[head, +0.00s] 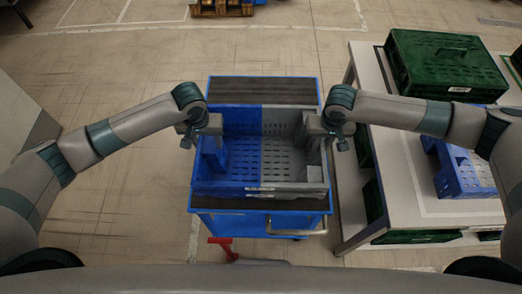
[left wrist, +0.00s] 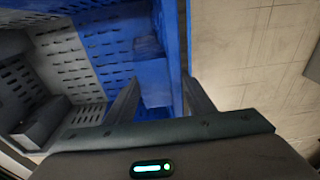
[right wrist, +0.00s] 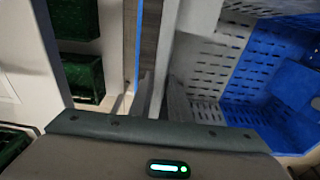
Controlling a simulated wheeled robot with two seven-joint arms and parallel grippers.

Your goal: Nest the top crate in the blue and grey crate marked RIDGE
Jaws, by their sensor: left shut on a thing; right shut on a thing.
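A crate (head: 258,178), blue on its left half and grey on its right, stands open side up on a cart (head: 262,202). Its slotted floor shows and looks empty. Two pale label strips sit one above the other on its near side, too small to read; I cannot tell whether a second crate lies beneath it. My left gripper (head: 207,131) is shut on the crate's blue left wall (left wrist: 172,50). My right gripper (head: 320,132) is shut on its grey right wall (right wrist: 163,50). The walls pass between the fingers in both wrist views.
A table (head: 405,180) stands close on the right. It carries a green lidded crate (head: 445,65) and another blue and grey crate (head: 455,178). More green crates (head: 415,237) sit below the tabletop. A wooden pallet (head: 221,8) lies far back. The floor left of the cart is clear.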

